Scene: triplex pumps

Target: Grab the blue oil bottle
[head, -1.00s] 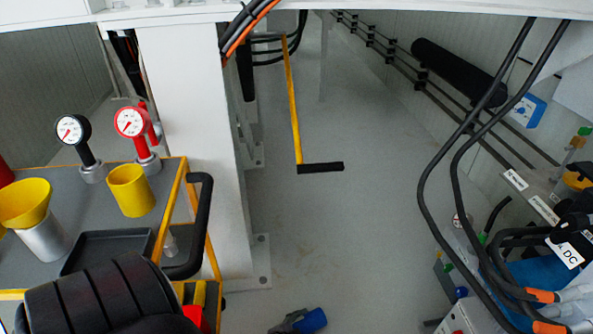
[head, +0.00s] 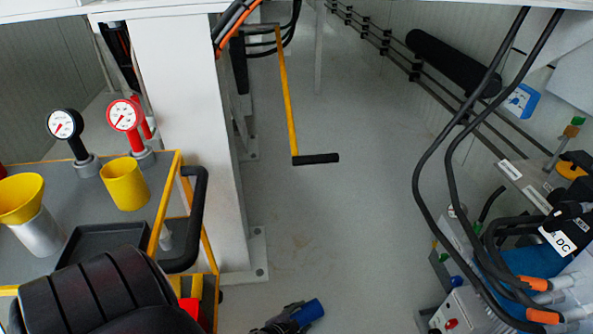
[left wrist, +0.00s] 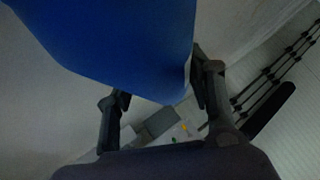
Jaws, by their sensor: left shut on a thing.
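The blue oil bottle (head: 309,311) shows as a small blue end at the bottom middle of the head view. My left gripper (head: 290,319) is dark and shut on it, with the blue end sticking out to the right. In the left wrist view the bottle (left wrist: 120,38) fills the upper left, and the gripper's (left wrist: 160,76) two fingers stand on either side of it. The bottle is held tilted over the pale floor. Its far end is cut off in the wrist view. My right gripper is not in view.
Thick black cables (head: 428,165) hang at right. The middle floor (head: 330,220) is clear.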

